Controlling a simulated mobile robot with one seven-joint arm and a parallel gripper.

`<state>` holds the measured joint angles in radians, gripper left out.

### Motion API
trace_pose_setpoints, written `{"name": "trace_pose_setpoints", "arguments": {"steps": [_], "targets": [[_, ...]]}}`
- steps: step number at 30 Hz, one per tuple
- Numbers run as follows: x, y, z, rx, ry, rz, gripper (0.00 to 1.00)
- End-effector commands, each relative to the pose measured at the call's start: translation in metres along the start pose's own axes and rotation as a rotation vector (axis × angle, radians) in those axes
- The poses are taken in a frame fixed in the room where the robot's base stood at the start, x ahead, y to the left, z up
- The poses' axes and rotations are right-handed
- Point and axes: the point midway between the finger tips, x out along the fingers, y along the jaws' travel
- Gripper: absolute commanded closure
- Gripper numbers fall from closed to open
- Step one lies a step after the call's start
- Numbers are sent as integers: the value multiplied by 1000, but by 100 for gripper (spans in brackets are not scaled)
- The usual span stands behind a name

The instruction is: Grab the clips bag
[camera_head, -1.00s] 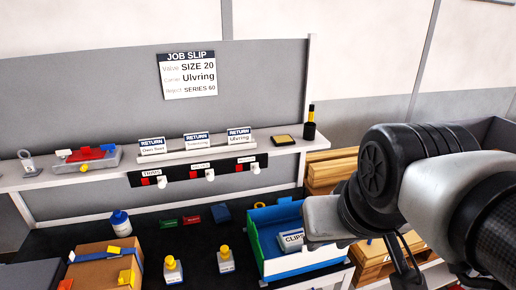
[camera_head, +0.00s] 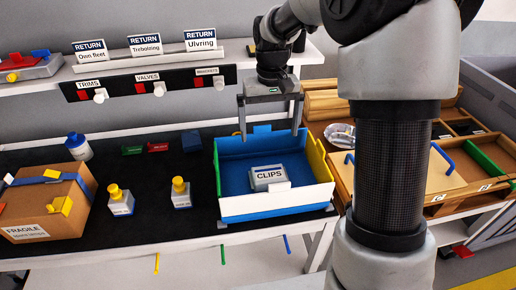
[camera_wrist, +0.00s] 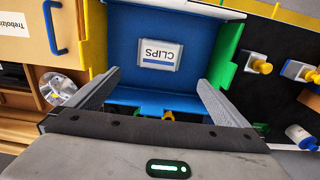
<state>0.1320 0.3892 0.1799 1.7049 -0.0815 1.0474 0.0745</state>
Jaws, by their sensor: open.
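The clips bag (camera_head: 268,178) is a small grey-white packet labelled CLIPS. It lies in the blue-floored tray (camera_head: 275,208), which has a white front wall and a yellow right side. The bag (camera_wrist: 158,55) also shows in the wrist view, flat on the blue floor, ahead of my fingers. My gripper (camera_head: 270,118) is open and empty, with its two fingers pointing down above the back part of the tray. In the wrist view my gripper (camera_wrist: 157,85) has its fingers spread wide, apart from the bag.
Two yellow-topped bottles (camera_head: 181,192) and a cardboard box (camera_head: 48,205) stand left of the tray. Wooden bins (camera_head: 455,170) lie to the right. A shelf (camera_head: 190,65) with RETURN signs runs behind, close to my arm.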

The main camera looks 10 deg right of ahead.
Motion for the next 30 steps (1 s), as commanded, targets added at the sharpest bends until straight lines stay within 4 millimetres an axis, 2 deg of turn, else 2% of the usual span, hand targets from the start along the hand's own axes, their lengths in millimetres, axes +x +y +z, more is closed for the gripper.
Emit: {"name": "trace_pose_setpoints", "arguments": {"steps": [5,12,18,26,30], "targets": [[28,0,-3,0,-11,-3,0],[81,0,-1,1,-12,-3,0],[117,0,-1,0,-10,-3,0],[132,0,-1,1,-8,-3,0],[148,2,2,1,-10,-3,0]]}}
